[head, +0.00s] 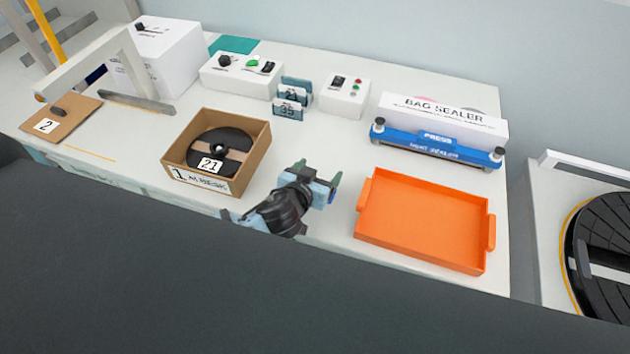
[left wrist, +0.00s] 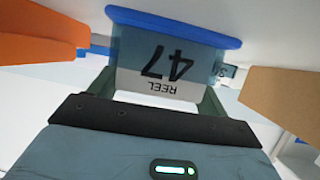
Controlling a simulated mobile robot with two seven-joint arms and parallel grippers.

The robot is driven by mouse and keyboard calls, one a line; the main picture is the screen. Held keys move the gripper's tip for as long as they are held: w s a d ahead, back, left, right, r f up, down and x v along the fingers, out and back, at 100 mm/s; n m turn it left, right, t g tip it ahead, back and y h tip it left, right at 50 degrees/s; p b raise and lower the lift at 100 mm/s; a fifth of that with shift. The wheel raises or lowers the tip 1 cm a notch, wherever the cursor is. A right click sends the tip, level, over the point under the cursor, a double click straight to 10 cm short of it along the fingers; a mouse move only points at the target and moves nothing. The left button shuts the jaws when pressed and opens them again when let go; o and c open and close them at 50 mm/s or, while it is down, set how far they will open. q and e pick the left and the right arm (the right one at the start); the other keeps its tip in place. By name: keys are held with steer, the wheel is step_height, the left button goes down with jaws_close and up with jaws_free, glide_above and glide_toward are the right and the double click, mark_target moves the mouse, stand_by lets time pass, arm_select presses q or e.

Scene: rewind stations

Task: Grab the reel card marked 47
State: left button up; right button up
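The reel card marked 47 (left wrist: 165,68) is a grey-blue card with a white label reading "REEL 47" and a bright blue edge. In the left wrist view it appears upside down and fills the gap between the fingers of my left gripper (left wrist: 155,98). In the head view my left gripper (head: 318,180) is above the front of the table, between the cardboard box and the orange tray, with the card (head: 321,192) between its fingers. The gripper is shut on the card. My right gripper is not in view.
A rack with other cards (head: 290,108), one marked 35, stands at the back. The cardboard box (head: 240,172) holds a black reel marked 21. The orange tray (head: 425,220) is empty. A blue bag sealer (head: 435,146) stands behind it.

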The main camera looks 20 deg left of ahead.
arm_select(q)
steer(key=shift+c, duration=1.3)
steer(key=shift+r, duration=0.55)
step_height(320, 180, up, 2)
steer(key=shift+r, duration=0.25)
steer(key=s+a+b, duration=0.1)
steer(key=s+a, duration=0.1)
steer(key=s, duration=0.5)
steer(key=s+a+r+b, duration=0.1)
steer(key=s+a, duration=0.2)
steer(key=s, duration=0.5)
steer(key=shift+r, duration=0.2)
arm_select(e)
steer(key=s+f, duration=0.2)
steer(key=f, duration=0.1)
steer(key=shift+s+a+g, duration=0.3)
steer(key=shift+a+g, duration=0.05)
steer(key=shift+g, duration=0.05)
arm_select(q)
steer(key=shift+s, duration=0.1)
